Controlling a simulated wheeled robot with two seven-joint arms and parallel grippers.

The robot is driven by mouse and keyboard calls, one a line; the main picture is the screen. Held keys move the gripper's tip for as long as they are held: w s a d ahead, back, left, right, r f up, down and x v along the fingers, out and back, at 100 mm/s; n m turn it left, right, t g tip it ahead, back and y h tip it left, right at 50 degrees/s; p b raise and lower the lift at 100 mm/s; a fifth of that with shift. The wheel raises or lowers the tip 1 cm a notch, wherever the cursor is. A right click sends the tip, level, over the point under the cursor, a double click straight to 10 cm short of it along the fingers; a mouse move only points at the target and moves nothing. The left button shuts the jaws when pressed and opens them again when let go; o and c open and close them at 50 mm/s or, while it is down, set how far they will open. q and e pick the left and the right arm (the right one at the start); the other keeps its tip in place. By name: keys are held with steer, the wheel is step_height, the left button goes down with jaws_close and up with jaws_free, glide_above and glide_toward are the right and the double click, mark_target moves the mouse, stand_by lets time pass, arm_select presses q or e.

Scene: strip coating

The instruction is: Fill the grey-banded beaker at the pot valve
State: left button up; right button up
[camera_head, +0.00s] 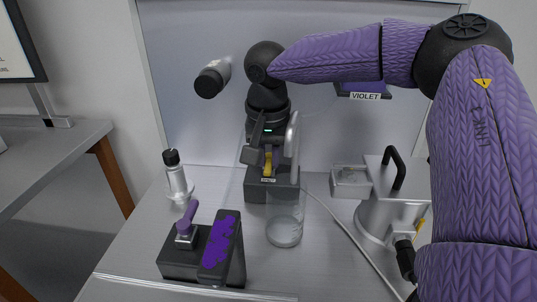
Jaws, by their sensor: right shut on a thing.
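My right arm comes in from the right, and its dark gripper (270,148) points down over the middle of the bench. It is shut on a clear glass vessel (285,228), which looks like the beaker. A pale grey upright piece shows beside the fingers, perhaps its band. The glass is see-through, so its edges and whether its base touches the bench are hard to tell. The metal pot (376,218) stands at the right, apart from the gripper. Its valve (404,238) is at the front, partly hidden by my arm. My left gripper is not in view.
A black device with a purple-patterned panel (221,247) stands at front left. A black-capped bottle (176,175) stands behind it. A black labelled stand (254,190) is behind the glass. A small clear tray (350,187) sits left of the pot. A cable crosses the bench.

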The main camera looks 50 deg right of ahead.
jaws_close()
steer(key=m, duration=0.2)
steer(key=shift+w+a+r+m+p, duration=0.1)
steer(key=shift+w+a+m+p, duration=0.05)
steer(key=shift+w+m+p, duration=0.2)
steer(key=m, duration=0.4)
steer(key=shift+w+a+g, duration=0.1)
steer(key=shift+w+g, duration=0.15)
steer(key=shift+g, duration=0.15)
steer(key=m, duration=0.3)
steer(key=shift+w, duration=0.25)
stand_by(5.7)
